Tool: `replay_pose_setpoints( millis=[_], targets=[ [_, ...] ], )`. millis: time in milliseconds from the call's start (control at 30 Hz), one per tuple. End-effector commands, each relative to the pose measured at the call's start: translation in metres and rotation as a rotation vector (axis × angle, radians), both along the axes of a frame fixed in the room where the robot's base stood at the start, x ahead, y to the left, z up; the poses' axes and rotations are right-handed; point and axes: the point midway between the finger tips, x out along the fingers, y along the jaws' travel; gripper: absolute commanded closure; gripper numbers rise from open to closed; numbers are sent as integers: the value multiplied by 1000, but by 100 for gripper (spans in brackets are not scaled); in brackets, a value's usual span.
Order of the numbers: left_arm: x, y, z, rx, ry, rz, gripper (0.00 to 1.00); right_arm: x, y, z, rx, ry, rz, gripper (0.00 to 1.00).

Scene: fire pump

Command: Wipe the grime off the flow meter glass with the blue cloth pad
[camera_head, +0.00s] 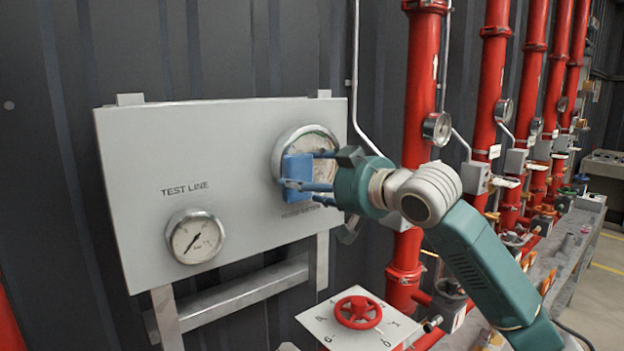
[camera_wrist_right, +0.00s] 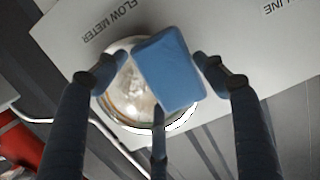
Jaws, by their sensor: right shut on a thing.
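The flow meter (camera_head: 313,142) is a round gauge with a metal rim, high on the right side of a grey panel. Its glass (camera_wrist_right: 130,88) looks hazy and brownish in the right wrist view. My right gripper (camera_head: 312,172) is shut on the blue cloth pad (camera_head: 297,177), which also shows between the fingers in the right wrist view (camera_wrist_right: 168,70). The pad is in front of the meter's lower left part and hides some of the glass. I cannot tell whether the pad touches the glass. My left gripper is not in view.
The grey panel (camera_head: 140,150) also carries a smaller test line gauge (camera_head: 195,237) at lower left. A red handwheel (camera_head: 358,312) on a white plate is below the panel. Red vertical pipes (camera_head: 420,90) with gauges stand to the right.

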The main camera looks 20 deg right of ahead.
Motion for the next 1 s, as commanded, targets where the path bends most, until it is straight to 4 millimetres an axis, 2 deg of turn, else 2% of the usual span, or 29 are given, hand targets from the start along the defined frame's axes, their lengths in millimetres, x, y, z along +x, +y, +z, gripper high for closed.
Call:
replay_pose_setpoints(
  millis=[467,800,1000],
  targets=[
    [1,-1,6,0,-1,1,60,7,1,0,0,1,-1,51],
    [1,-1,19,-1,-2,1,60,16,-27,1,1,3,-2,51],
    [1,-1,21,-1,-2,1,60,18,-34,0,1,0,1,51]
  ],
)
